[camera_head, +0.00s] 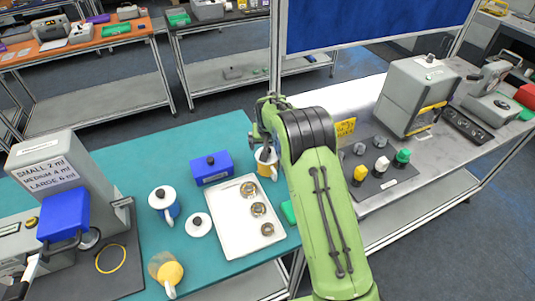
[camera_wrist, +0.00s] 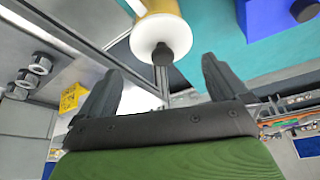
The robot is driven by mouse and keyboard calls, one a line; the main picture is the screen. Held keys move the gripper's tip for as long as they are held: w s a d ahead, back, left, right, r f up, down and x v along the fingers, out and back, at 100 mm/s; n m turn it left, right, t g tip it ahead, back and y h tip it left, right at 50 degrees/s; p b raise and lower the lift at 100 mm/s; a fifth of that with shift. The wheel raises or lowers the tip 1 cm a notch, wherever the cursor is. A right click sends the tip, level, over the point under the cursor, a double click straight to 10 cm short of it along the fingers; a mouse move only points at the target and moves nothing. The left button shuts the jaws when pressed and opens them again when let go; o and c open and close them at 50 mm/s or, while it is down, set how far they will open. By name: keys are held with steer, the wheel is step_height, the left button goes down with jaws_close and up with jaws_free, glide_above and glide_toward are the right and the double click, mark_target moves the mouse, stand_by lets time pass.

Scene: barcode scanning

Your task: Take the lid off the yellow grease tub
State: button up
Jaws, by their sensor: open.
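The yellow grease tub (camera_head: 267,170) stands near the right edge of the teal table, partly hidden by my arm in the head view. In the wrist view its yellow side (camera_wrist: 152,5) shows at the top edge. Its white lid (camera_wrist: 148,32) with a dark knob (camera_wrist: 162,53) is on it. My gripper (camera_wrist: 160,70) is open. The knob appears between and just beyond the two fingertips in the picture, with no visible contact. In the head view my gripper (camera_head: 262,125) is over or beside the tub; its fingers are hard to make out.
A blue box (camera_head: 211,169), a white tray (camera_head: 235,240) with several round parts, a blue tub (camera_head: 172,212) with a white lid, a loose white lid (camera_head: 199,225) and a yellow-topped container (camera_head: 168,272) stand left of the tub. A grey bench (camera_head: 375,205) stands to the right.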

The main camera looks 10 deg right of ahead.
steer(key=x, duration=0.4)
steer(key=shift+w+a+f+p, duration=0.15)
steer(key=shift+f+p, duration=0.2)
steer(key=shift+r, duration=0.1)
steer(key=shift+c, duration=1.4)
steer(key=c, duration=0.5)
step_height(320, 180, up, 10)
steer(key=shift+f+b, duration=0.1)
steer(key=shift+b, duration=0.2)
steer(key=shift+c, duration=0.2)
